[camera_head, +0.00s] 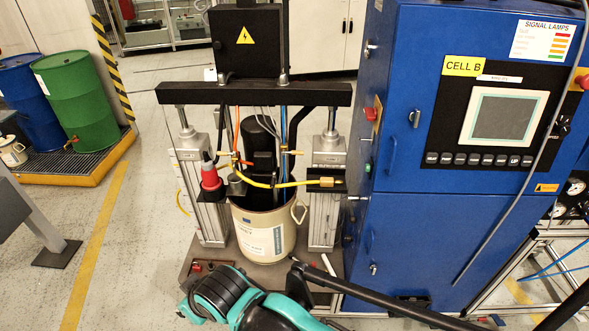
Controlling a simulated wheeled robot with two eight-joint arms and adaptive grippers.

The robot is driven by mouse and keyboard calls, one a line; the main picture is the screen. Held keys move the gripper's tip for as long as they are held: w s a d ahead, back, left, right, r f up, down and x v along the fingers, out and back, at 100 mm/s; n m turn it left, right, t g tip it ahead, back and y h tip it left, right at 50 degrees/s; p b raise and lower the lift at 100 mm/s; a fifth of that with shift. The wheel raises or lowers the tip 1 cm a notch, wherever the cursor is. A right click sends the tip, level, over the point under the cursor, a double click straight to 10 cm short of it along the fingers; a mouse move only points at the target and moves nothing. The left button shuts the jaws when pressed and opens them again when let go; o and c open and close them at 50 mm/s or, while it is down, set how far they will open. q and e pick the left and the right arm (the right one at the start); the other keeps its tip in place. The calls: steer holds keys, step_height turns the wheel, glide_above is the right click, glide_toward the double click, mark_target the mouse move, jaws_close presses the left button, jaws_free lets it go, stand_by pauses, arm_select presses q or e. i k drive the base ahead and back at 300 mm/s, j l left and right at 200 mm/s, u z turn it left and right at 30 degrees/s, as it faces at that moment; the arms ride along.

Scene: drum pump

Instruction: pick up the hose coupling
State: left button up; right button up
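The hose coupling appears to be the small brass fitting (327,182) at the right end of a yellow hose (290,184). It sits at a dark bracket on the right post of the drum pump, left of the blue cabinet. It is too small to tell how it is held there. A teal and black link of my arm shows at the bottom centre, below the pump's base. Neither of my grippers can be made out in this view, and nothing of mine touches the coupling.
An open drum (263,230) stands between the pump's posts (328,215). The blue cabinet (440,225) closes off the right side. Green (77,100) and blue drums (30,105) stand at left.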

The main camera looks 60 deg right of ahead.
mark_target(326, 182)
steer(key=z, duration=2.25)
